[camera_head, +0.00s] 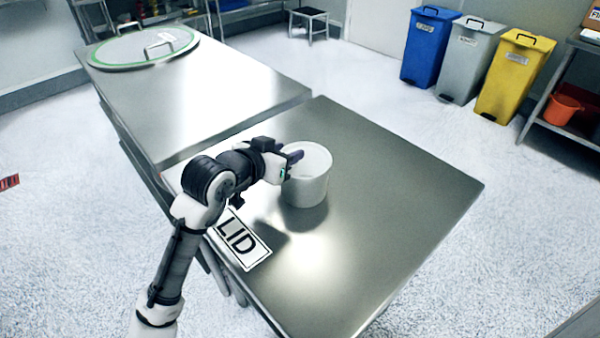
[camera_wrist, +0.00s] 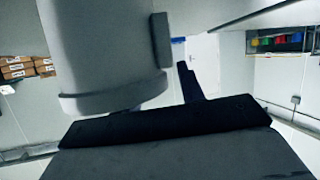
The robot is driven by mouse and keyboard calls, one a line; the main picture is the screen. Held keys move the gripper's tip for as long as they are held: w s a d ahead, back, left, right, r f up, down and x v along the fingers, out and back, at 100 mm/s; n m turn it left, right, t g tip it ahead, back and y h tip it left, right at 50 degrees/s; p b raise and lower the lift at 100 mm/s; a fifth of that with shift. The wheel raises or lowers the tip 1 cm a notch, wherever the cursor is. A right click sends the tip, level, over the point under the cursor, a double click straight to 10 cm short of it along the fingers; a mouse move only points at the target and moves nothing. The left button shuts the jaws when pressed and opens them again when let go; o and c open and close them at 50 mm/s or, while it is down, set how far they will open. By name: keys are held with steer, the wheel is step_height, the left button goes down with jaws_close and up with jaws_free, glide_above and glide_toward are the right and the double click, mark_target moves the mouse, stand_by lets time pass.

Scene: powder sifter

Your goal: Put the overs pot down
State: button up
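The overs pot (camera_head: 306,185), a pale round tub, is upright over the bare steel table, with a dark shadow and reflection close under its base. I cannot tell whether its base touches the steel. My gripper (camera_head: 294,158) is at the pot's upper left side, its dark fingers at the rim. In the wrist view the pot (camera_wrist: 105,45) fills the upper left, with a dark block at its right edge. One dark finger (camera_wrist: 188,84) shows to the right, with a gap to the pot. The other finger is hidden, so the grip is unclear.
The table's right side is clear. A second steel table (camera_head: 200,100) adjoins at the back left, bearing a green-rimmed round lid (camera_head: 120,50). Blue, grey and yellow bins stand behind.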

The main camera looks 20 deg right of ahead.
jaws_close()
stand_by(0.3)
